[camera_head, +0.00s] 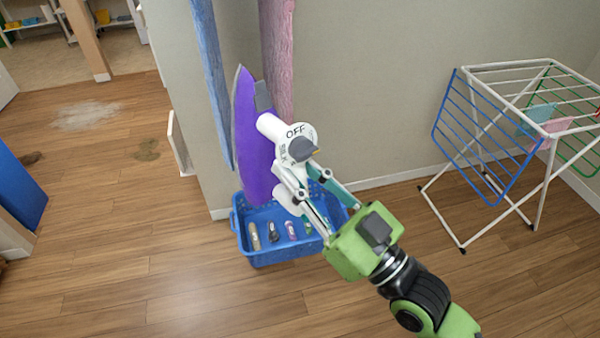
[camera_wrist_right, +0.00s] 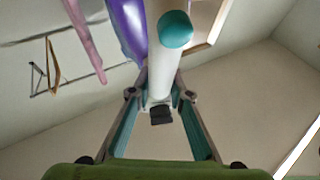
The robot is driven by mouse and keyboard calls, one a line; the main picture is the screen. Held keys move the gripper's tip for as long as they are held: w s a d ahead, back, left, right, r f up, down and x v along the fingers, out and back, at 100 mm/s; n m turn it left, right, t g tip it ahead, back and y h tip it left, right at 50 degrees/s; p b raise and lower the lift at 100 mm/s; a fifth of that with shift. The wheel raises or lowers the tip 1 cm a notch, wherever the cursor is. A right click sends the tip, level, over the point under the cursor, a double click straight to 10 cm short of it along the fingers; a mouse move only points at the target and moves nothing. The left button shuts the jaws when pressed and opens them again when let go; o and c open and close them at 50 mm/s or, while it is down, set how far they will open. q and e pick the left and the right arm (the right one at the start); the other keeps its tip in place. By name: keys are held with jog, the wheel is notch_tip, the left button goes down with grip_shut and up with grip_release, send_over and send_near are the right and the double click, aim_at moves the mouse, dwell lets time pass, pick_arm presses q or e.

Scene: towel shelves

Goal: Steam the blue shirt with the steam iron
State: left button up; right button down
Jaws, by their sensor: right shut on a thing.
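The steam iron, with a purple plate (camera_head: 250,140) and a white body marked OFF, is upright in the middle of the head view. My right gripper (camera_head: 304,192) is shut on its white handle, which also shows between the fingers in the right wrist view (camera_wrist_right: 162,75). The blue shirt (camera_head: 209,75) appears as a narrow light blue cloth hanging by the wall, just left of the iron. Its top is out of frame, and I cannot tell whether the iron touches it. My left gripper is not in view.
A pink cloth (camera_head: 278,55) hangs right of the shirt, partly behind the iron. A blue basket (camera_head: 290,255) with several small items stands on the floor below. A drying rack (camera_head: 483,140) stands at the right. Stains (camera_head: 85,115) mark the floor at left; the front floor is clear.

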jog(key=shift+w+a+r+b, duration=0.1)
jog(key=shift+w+a+b, duration=0.05)
jog(key=shift+w+a, duration=1.35)
jog(key=shift+w+a+r+b, duration=0.15)
jog(key=shift+w+a, duration=0.85)
jog(key=shift+w, duration=0.85)
jog(key=shift+w+a+r+b, duration=0.1)
jog(key=shift+w+a+b, duration=0.05)
jog(key=shift+w+a, duration=1.35)
jog(key=shift+w+d, duration=0.2)
jog(key=shift+d, duration=0.05)
